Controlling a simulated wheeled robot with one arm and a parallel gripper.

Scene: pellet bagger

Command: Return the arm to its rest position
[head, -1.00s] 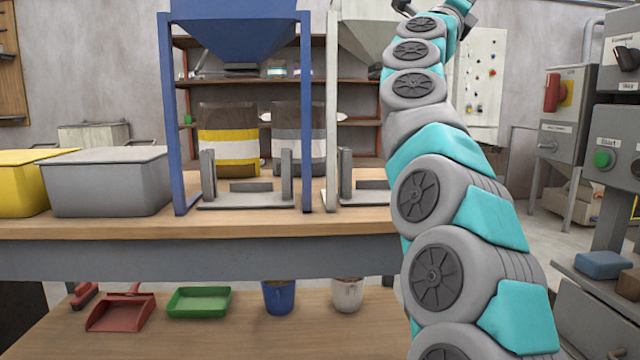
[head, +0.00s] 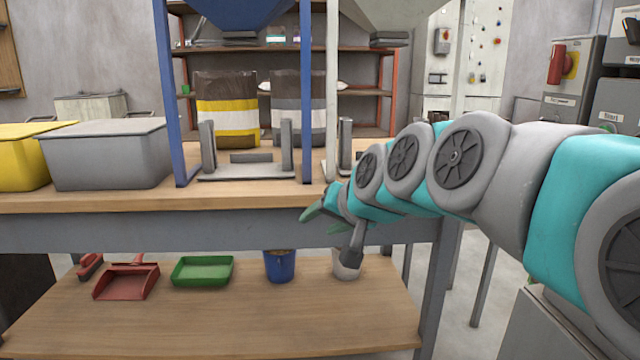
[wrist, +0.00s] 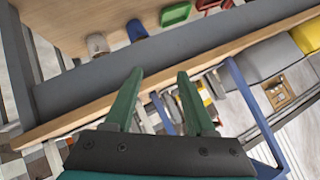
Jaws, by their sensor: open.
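My gripper (head: 325,222) is in front of the workbench's front edge, low and right of centre in the head view. In the wrist view its two green fingers (wrist: 157,98) stand apart with nothing between them. My arm reaches in from the right side of the head view and hides part of the right hopper stand. The workbench (head: 120,202) has a wooden top and a grey front rail, and the rail and front edge lie beyond the fingertips in the wrist view.
On the bench stand a yellow bin (head: 20,155), a grey bin (head: 108,155) and a blue hopper frame (head: 306,100). The lower shelf (head: 200,315) holds a red dustpan (head: 127,281), a green tray (head: 203,270), a blue cup (head: 279,266) and a whitish cup (head: 343,268).

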